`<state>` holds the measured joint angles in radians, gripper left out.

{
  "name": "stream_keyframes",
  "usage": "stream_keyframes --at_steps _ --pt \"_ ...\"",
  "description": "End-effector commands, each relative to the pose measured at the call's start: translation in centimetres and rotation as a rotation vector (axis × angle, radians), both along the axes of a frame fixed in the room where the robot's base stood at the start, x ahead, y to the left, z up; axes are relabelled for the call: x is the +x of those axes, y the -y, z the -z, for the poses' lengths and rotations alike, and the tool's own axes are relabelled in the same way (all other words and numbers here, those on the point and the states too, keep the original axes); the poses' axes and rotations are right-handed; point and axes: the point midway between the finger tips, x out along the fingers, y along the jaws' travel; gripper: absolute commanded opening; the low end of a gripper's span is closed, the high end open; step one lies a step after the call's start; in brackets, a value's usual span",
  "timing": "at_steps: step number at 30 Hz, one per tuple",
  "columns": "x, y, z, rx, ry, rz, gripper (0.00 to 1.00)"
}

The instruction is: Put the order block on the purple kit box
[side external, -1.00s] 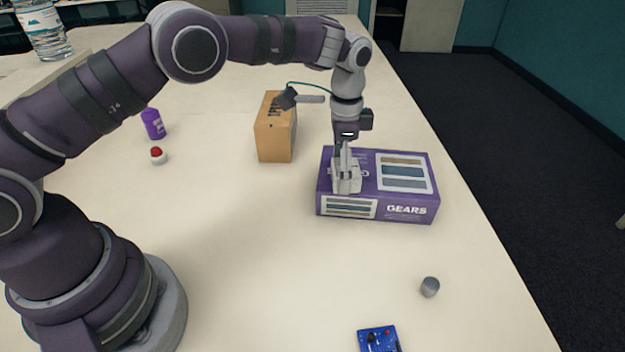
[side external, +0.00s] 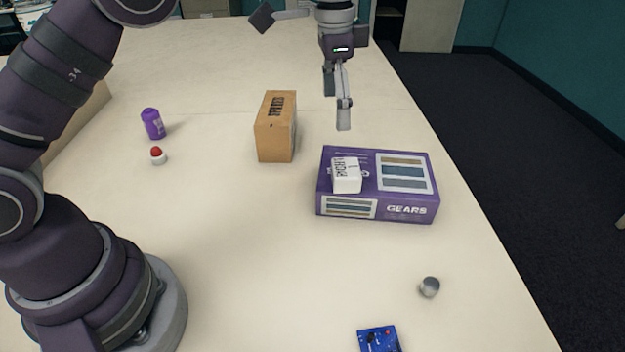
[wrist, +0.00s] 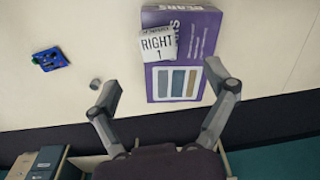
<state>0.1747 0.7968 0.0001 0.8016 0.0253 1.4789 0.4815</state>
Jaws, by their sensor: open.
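The purple kit box (side external: 408,209), printed "GEARS", lies flat on the table right of centre in the side view. It also shows in the wrist view (wrist: 196,50). The white order block (side external: 346,178) rests on the left part of the box's top. In the wrist view the block (wrist: 157,45) shows the print "RIGHT 1". My gripper (side external: 337,112) is open and empty, raised above and behind the box, apart from the block. In the wrist view its two fingers (wrist: 170,95) are spread wide.
An orange-brown box (side external: 275,128) stands left of and behind the kit box. A purple bottle (side external: 153,124) and a small red-and-white item (side external: 158,156) are at the left. A grey cylinder (side external: 430,287) and a blue circuit board (side external: 379,339) are in front. The table's right edge is near the kit box.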

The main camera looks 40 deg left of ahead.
Motion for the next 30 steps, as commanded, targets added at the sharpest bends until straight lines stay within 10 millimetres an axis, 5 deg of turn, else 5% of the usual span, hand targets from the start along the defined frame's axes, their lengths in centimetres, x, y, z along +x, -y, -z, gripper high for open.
stream_keyframes --at_steps 3,7,15,20,30 --pt "-2.6 -1.7 -4.0 -0.027 0.088 -0.136 0.84" --pt "-7.0 -3.5 -6.5 -0.065 0.188 -0.298 0.84" --pt "-16.3 -6.0 -4.8 -0.152 0.369 -0.595 0.84" --pt "-18.2 -6.3 -3.2 -0.175 0.408 -0.66 0.84" --pt "-18.4 -6.3 -3.0 -0.175 0.408 -0.665 0.84"
